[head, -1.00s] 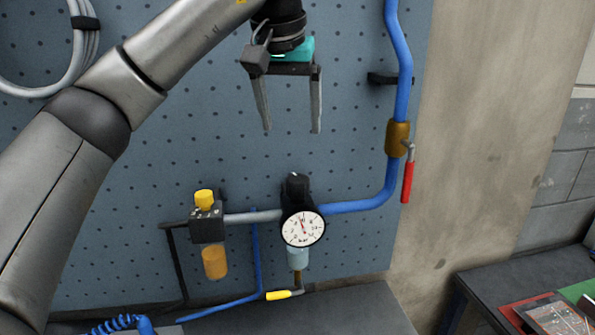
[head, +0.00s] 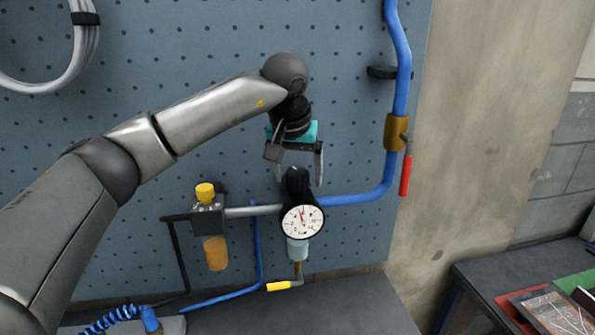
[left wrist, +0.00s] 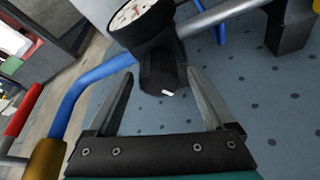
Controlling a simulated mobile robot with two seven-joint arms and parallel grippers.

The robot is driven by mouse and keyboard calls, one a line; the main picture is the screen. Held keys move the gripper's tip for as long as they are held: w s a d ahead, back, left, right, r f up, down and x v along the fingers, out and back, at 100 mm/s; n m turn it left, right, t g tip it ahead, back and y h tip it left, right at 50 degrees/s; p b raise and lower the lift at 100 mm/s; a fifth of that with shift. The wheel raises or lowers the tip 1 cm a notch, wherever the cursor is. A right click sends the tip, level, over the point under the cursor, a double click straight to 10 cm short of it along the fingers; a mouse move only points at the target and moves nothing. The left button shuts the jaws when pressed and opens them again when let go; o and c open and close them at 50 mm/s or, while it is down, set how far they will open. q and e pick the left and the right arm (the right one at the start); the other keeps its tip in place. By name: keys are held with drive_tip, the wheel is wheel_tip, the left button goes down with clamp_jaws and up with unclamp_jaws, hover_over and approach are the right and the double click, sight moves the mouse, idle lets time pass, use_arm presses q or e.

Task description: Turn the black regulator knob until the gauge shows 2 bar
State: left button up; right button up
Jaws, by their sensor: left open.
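The black regulator knob (head: 297,182) sits on top of the regulator on the pegboard, and the round white gauge (head: 303,222) is on the regulator's front. The gauge needle points up, slightly left; its numbers are too small to read surely. My left gripper (head: 299,182) is open and points down at the knob. In the left wrist view the knob (left wrist: 163,72), with a white mark, lies between and just beyond the fingertips of my left gripper (left wrist: 161,75). Neither finger clearly touches it. The gauge (left wrist: 133,12) is partly cut off there. My right gripper is not in view.
A filter with a yellow cap (head: 205,192) stands left of the regulator. A blue pipe (head: 360,198) runs right and up to a brass valve with a red lever (head: 406,175). A yellow-handled valve (head: 279,286) is below. The pegboard above is mostly clear.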

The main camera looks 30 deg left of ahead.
use_arm(q)
drive_tip(key=c, duration=1.4)
drive_tip(key=shift+o, duration=0.2)
